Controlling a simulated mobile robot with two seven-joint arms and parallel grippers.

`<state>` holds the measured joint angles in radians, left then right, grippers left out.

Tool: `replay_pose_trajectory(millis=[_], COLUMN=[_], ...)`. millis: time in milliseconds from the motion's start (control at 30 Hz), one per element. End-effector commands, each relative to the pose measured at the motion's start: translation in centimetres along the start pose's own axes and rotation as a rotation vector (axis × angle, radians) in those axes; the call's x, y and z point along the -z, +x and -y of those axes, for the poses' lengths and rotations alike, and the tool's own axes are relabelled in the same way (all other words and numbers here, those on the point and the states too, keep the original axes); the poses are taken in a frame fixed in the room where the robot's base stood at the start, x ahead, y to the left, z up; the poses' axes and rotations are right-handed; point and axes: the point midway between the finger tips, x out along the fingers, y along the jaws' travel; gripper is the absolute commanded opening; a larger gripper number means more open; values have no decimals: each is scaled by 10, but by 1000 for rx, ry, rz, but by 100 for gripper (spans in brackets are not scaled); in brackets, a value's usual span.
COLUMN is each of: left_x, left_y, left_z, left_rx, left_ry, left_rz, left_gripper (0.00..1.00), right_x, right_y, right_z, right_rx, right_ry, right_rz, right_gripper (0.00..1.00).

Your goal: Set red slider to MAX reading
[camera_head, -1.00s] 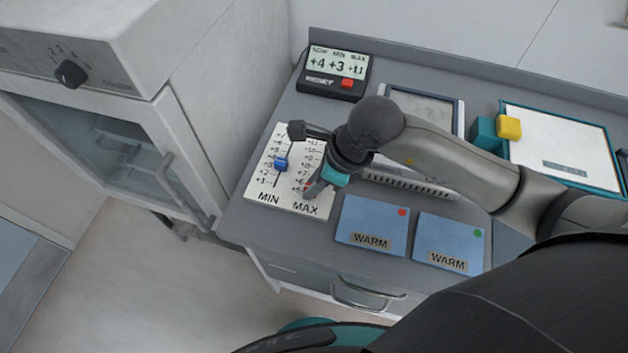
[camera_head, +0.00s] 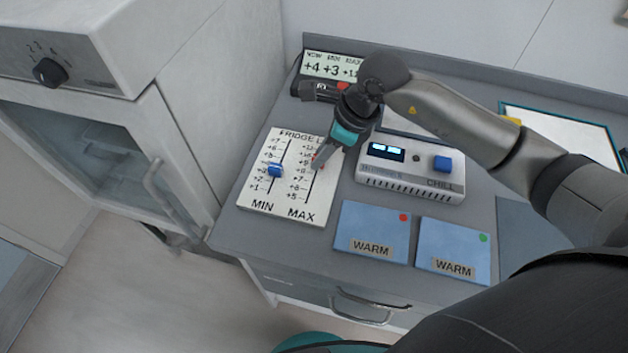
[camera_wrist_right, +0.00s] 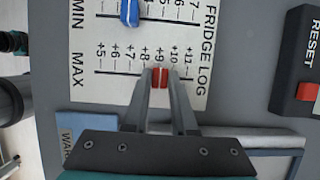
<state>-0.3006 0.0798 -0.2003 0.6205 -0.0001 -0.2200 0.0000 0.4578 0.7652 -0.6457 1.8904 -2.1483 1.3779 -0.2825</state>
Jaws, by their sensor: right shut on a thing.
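The white FRIDGE LOG board (camera_head: 256,203) lies on the counter with a MIN and a MAX scale. The red slider (camera_wrist_right: 160,77) sits on the MAX track at about +9 in the right wrist view. My right gripper (camera_wrist_right: 160,72) is shut on it, one finger on each side. In the head view the right gripper (camera_head: 318,162) reaches down to the MAX track and mostly hides the red slider. The blue slider (camera_head: 275,170) is on the MIN track near +3. The display (camera_head: 333,66) reads +4, +3 and a MAX value partly covered by my arm. My left gripper is not in view.
The red RESET button (camera_wrist_right: 308,91) is near the board's far end. Right of the board is a CHILL device (camera_head: 410,180) with a blue knob. Two blue WARM packs (camera_head: 372,218) lie in front of it. A fridge (camera_head: 150,110) stands left of the counter.

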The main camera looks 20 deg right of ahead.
Motion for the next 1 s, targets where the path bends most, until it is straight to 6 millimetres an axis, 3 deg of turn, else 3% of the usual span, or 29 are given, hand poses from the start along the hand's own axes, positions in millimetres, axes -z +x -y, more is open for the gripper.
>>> replay_pose_trajectory(millis=[200, 633, 667, 900, 1000], left_x=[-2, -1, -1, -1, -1], left_y=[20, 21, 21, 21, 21], left_z=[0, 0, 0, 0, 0], left_rx=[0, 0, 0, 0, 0], left_ry=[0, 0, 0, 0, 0], left_rz=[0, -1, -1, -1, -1], left_gripper=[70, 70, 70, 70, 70], right_x=[2, 1, 1, 1, 1], right_y=[3, 0, -1, -1, 0], right_z=[35, 44, 45, 44, 43], right_rx=[1, 4, 5, 2, 1], right_ry=[3, 2, 2, 2, 2], right_rz=[-3, -1, -1, 0, 0], right_gripper=[0, 0, 26, 53, 55])
